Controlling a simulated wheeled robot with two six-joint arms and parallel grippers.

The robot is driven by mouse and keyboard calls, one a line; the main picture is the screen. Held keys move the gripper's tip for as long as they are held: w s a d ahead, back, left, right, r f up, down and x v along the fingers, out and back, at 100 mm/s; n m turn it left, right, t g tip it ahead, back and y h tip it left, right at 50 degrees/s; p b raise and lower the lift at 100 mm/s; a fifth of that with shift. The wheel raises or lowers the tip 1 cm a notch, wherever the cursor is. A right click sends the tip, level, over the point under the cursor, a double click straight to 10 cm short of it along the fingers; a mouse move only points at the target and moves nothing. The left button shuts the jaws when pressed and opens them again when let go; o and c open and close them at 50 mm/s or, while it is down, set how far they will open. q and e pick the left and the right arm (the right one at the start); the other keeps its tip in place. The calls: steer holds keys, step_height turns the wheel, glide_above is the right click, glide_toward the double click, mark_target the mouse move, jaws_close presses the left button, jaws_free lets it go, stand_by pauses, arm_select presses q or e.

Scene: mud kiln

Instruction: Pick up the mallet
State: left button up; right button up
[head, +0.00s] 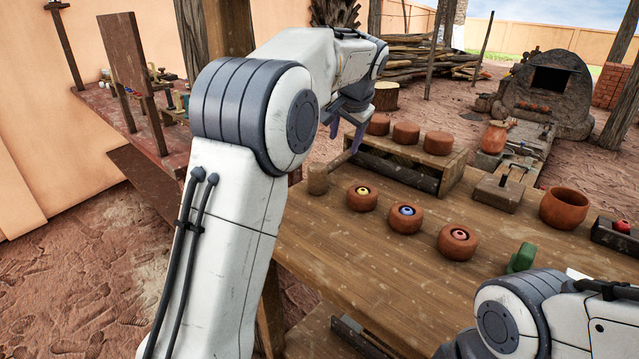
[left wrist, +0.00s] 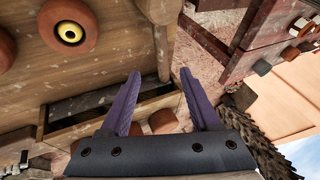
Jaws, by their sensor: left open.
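The mallet (head: 318,179) lies at the left end of the wooden table, with its pale wooden head toward me and its thin handle slanting away up and right. In the left wrist view the mallet (left wrist: 160,9) shows at the top, its handle pointing down between the finger lines. My left gripper (head: 347,132) is open and empty, above and beyond the mallet's head, near the handle's far end. Its two purple fingers (left wrist: 160,75) are spread apart in the left wrist view. My right arm shows at the lower right, but its gripper is not visible.
A low wooden stand (head: 400,165) carrying clay discs is just right of the mallet. Clay rings with yellow (head: 362,197), blue (head: 404,217) and pink (head: 457,241) centres line the table (head: 350,255). A clay bowl (head: 564,208) and green object (head: 522,257) stand further right.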

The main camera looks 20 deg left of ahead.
mark_target(336, 161)
arm_select(q)
steer(key=x, duration=0.2)
steer(key=b+x, duration=0.1)
steer(key=x, duration=0.2)
steer(key=shift+w+a, duration=0.1)
steer(key=shift+a, duration=0.2)
steer(key=x, duration=0.1)
steer(key=b+x, duration=0.1)
steer(key=x, duration=0.1)
steer(key=b+x, duration=0.1)
steer(key=x, duration=0.1)
steer(key=shift+s+a+f, duration=0.1)
steer(key=shift+s+f, duration=0.2)
steer(key=shift+f, duration=0.05)
steer(key=shift+r, duration=0.1)
jaws_close()
stand_by(0.6)
